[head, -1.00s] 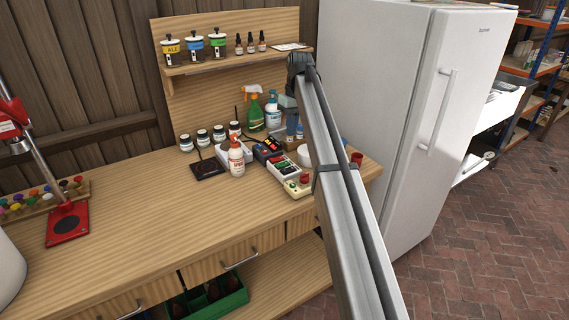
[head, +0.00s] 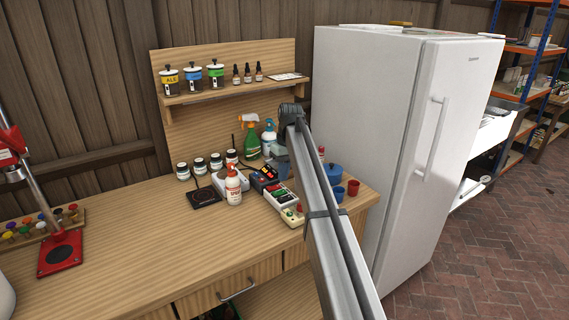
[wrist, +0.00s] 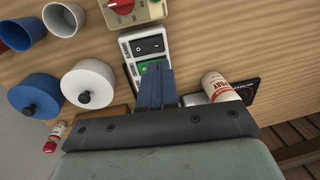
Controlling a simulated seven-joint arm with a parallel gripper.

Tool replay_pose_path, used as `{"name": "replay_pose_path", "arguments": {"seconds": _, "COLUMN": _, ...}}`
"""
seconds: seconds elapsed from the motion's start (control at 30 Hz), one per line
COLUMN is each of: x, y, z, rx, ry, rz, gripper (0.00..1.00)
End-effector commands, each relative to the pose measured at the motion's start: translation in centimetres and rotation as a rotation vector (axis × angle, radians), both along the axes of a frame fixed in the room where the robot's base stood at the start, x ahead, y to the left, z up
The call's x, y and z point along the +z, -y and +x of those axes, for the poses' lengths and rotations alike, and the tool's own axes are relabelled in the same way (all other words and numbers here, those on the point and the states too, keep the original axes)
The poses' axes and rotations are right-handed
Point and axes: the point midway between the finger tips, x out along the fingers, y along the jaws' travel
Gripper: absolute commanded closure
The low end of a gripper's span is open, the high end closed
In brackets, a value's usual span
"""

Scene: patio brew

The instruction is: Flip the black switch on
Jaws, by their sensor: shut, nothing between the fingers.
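The black switch (wrist: 149,46) is a rocker on a pale switch box (wrist: 132,52), beside a green rocker (wrist: 150,67). The box also shows on the bench in the head view (head: 278,198). In the wrist view my gripper (wrist: 155,72) is shut and empty. Its blue fingertips are over or at the green rocker's near edge, short of the black one; I cannot tell if they touch.
A control box with a red knob (wrist: 122,6) adjoins the switch box. A white pot (wrist: 88,84), a blue pot (wrist: 36,95) and cups (wrist: 63,18) stand on one side. A white spray bottle (wrist: 219,87) stands close on the other.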

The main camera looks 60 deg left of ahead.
Motion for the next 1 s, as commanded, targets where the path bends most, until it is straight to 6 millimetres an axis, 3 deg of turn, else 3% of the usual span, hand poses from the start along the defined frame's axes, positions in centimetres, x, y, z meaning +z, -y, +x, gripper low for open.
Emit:
{"name": "replay_pose_path", "arguments": {"seconds": 0.2, "x": -3.8, "y": 0.1, "z": -0.5, "rx": 0.0, "ry": -0.001, "rz": -0.002, "gripper": 1.0}}
{"name": "replay_pose_path", "arguments": {"seconds": 0.4, "x": -6.1, "y": 0.0, "z": -0.8, "rx": 0.0, "ry": 0.0, "rz": 0.0, "gripper": 1.0}}
{"name": "replay_pose_path", "arguments": {"seconds": 0.6, "x": -7.1, "y": 0.0, "z": -0.9, "rx": 0.0, "ry": 0.0, "rz": -0.001, "gripper": 1.0}}
{"name": "replay_pose_path", "arguments": {"seconds": 1.0, "x": -7.3, "y": 0.0, "z": -1.0, "rx": 0.0, "ry": 0.004, "rz": 0.0, "gripper": 1.0}}
